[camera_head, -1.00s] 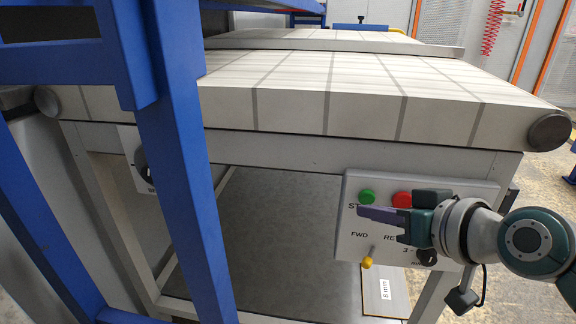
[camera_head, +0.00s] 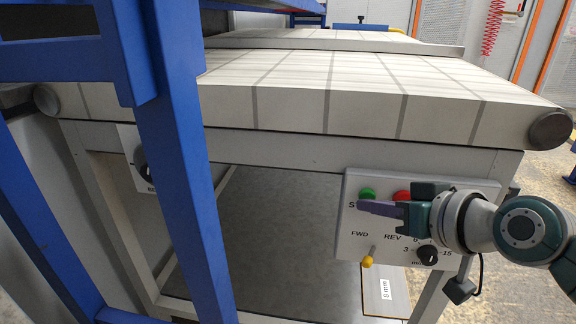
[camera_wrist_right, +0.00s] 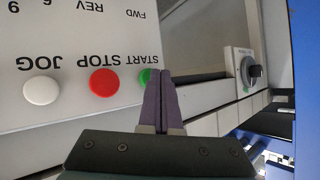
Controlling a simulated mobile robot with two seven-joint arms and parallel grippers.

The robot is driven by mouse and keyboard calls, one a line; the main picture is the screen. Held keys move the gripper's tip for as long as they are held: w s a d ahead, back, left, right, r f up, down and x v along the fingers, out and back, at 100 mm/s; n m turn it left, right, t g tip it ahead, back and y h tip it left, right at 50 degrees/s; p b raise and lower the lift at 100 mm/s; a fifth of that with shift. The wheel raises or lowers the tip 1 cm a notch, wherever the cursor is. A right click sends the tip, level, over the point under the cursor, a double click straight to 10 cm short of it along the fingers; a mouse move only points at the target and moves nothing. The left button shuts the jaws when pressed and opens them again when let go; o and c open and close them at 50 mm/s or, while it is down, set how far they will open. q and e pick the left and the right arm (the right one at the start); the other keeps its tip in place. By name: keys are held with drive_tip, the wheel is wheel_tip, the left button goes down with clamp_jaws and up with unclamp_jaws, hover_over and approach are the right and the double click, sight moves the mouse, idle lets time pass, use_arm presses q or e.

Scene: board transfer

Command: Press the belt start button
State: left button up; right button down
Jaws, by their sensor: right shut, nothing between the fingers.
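The control panel (camera_head: 353,248) hangs under the front edge of the conveyor belt. Its green START button (camera_head: 367,192) is at the upper left, with the red STOP button (camera_head: 402,196) to its right. My right gripper (camera_head: 361,206) is shut and empty, its purple fingers in front of the panel just below the green button in the head view. In the right wrist view the fingertips (camera_wrist_right: 160,76) overlap the right part of the green button (camera_wrist_right: 145,78). Whether they touch it I cannot tell. My left gripper is not in view.
A white JOG button (camera_wrist_right: 41,90) sits beside STOP. A yellow-tipped FWD/REV lever (camera_head: 368,262) and a black speed knob (camera_head: 427,254) are lower on the panel. The belt (camera_head: 300,105) is empty. A blue frame (camera_head: 185,180) stands at the left.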

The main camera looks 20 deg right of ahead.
drive_tip(key=shift+w+d, duration=0.2)
drive_tip(key=shift+w, duration=0.05)
idle(0.6)
drive_tip(key=shift+s+a+p, duration=0.5)
drive_tip(key=shift+s, duration=0.2)
drive_tip(key=s+a+p, duration=0.1)
drive_tip(key=s+p, duration=0.1)
drive_tip(key=s, duration=0.1)
drive_tip(key=s+a, duration=0.1)
drive_tip(key=shift+s+a+p, duration=0.15)
drive_tip(key=shift+a+p, duration=0.15)
drive_tip(key=shift+p, duration=0.1)
idle(0.5)
